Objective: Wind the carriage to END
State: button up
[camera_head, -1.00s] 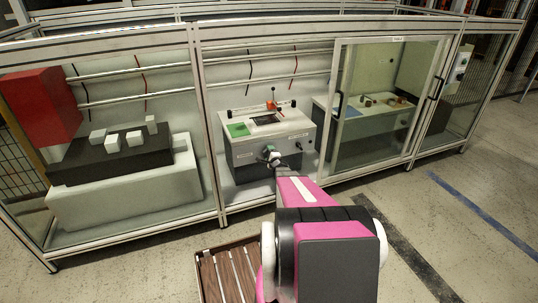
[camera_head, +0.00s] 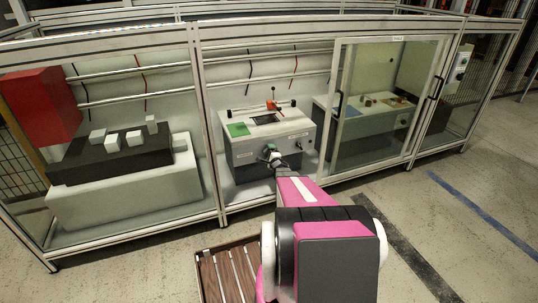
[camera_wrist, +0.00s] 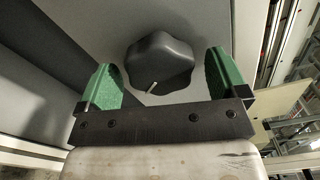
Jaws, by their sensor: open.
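In the wrist view a dark lobed hand knob (camera_wrist: 160,62) with a small pale pin sits on the front of a grey cabinet. My gripper (camera_wrist: 162,78) is open, with one green finger on each side of the knob and a visible gap to each. My gripper (camera_head: 272,158) is at the cabinet's front face there. The END mark cannot be read.
Aluminium frame posts (camera_head: 207,130) stand left of the cabinet. A glazed door (camera_head: 385,105) is to the right. A slatted wooden pallet (camera_head: 227,275) is on the floor beside my arm.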

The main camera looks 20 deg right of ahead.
jog(key=s, duration=1)
jog(key=shift+s, duration=0.1)
